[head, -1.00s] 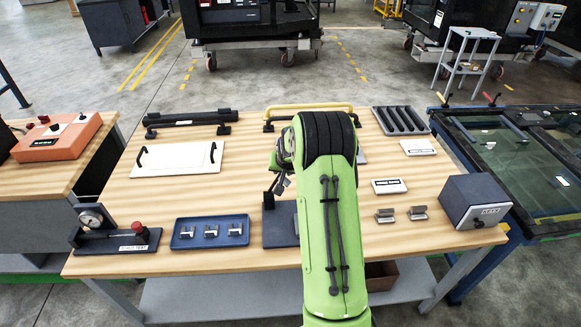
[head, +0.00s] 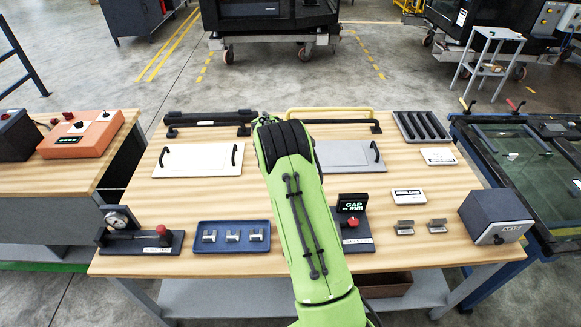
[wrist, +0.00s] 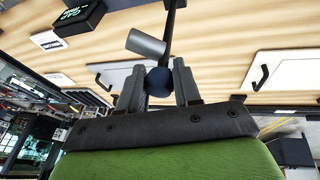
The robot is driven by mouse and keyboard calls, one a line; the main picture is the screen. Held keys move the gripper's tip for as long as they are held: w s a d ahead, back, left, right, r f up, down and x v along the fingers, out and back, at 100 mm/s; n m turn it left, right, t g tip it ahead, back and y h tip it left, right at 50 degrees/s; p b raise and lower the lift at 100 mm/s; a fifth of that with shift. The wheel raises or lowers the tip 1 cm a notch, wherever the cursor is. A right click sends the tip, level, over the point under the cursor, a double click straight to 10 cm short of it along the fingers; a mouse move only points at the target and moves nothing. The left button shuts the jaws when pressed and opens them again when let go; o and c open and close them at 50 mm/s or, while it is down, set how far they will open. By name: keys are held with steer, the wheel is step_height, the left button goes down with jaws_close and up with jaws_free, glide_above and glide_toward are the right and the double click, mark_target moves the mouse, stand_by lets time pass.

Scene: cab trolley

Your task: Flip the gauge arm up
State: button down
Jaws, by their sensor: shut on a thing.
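The gauge's small display (head: 351,204), reading GAP mm, and its red button (head: 352,222) stand on a dark base (head: 358,245) at the front of the bench. My own arm hides the left part of the gauge in the head view, and my gripper is hidden there too. In the wrist view my gripper (wrist: 158,88) is shut on a dark blue round knob (wrist: 157,76). A dark rod (wrist: 171,22) runs from near the knob to the top edge, with a grey cylinder (wrist: 146,43) beside it. The display also shows in the wrist view (wrist: 84,14).
A blue tray (head: 262,249) of small metal parts and a dial-gauge stand (head: 130,240) lie to the left. Small metal blocks (head: 404,228) and a dark box (head: 496,215) lie to the right. Plates with handles (head: 345,157) and a yellow bar handle (head: 333,111) lie behind.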

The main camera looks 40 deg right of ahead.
steer(key=shift+a, duration=0.1)
steer(key=c, duration=0.8)
jaws_free()
steer(key=shift+w+f, duration=0.1)
steer(key=shift+w, duration=0.05)
steer(key=v, duration=1.5)
steer(key=shift+r+b, duration=0.4)
steer(key=shift+b, duration=0.05)
